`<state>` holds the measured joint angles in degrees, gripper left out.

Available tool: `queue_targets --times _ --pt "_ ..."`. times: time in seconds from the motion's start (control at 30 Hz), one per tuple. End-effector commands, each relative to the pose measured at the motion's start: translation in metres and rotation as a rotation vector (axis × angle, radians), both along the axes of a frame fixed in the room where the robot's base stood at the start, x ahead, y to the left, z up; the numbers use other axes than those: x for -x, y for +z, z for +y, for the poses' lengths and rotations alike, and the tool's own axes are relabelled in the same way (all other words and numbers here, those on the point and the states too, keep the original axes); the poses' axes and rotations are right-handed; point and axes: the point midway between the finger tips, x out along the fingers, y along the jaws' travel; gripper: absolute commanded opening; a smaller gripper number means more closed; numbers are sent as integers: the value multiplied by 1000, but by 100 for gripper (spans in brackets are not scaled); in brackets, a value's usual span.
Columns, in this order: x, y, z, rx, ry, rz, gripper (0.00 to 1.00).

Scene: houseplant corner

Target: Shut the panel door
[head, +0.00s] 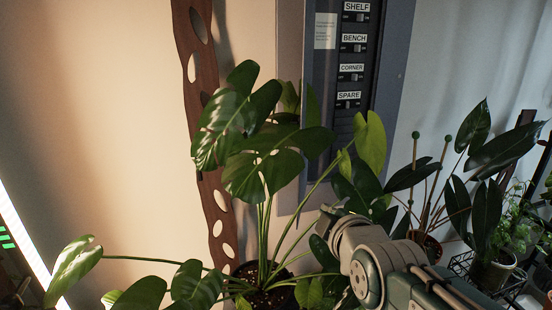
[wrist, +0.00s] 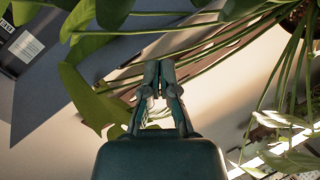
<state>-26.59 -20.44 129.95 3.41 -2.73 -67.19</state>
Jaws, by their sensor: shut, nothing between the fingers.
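The panel (head: 385,95) is a blue-grey wall box with its inside showing: a dark column of switches labelled SHELF, BENCH, CORNER and SPARE. A pale upright strip (head: 290,45) runs along its left side; I cannot tell whether this is the open door or part of the box. Monstera leaves cover its lower part. In the wrist view a blue-grey flat face (wrist: 65,75) is at the upper left. My gripper (wrist: 160,65) is shut and empty among the plant stems, apart from that face in the picture. In the head view leaves hide it.
A large potted monstera (head: 262,155) stands in front of the panel, its leaves and stems around my arm. A brown perforated plank (head: 215,190) rises behind it. More potted plants (head: 475,200) crowd the right. Bare wall (head: 110,110) is at the left.

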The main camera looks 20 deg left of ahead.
Motion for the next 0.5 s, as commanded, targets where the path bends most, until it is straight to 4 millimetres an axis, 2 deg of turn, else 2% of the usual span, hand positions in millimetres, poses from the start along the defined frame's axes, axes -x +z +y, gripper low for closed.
queue_targets --times 0.03,0.1,0.2,0.3,0.5 --pt "-4 9 26 52 67 -98 0" --pt "-8 22 53 115 130 -232 0" --pt "-8 36 79 179 180 -377 0" --pt "-8 43 92 212 200 -454 0" --pt "-19 46 101 223 202 -478 0"
